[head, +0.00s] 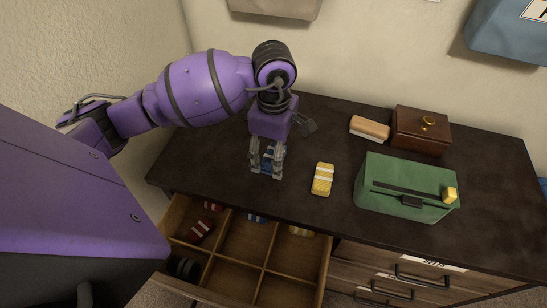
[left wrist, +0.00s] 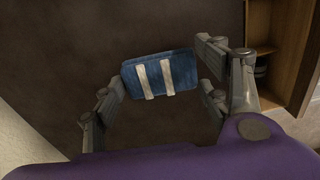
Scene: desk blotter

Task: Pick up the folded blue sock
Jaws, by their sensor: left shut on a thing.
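The folded blue sock with white stripes (left wrist: 159,74) is between the fingers of my left gripper (head: 267,170), over the dark desk top. In the left wrist view my left gripper (left wrist: 162,86) is shut on it, with fingers at both ends. In the head view only a little of the blue sock (head: 267,153) shows between the fingers. I cannot tell whether it touches the desk. My right gripper is not in view.
A folded yellow sock (head: 322,179) lies right of the gripper. A green box (head: 405,187), a brown box (head: 421,130) and a tan block (head: 369,129) stand further right. Below the desk's front edge, an open divided drawer (head: 233,240) holds red, blue and yellow items.

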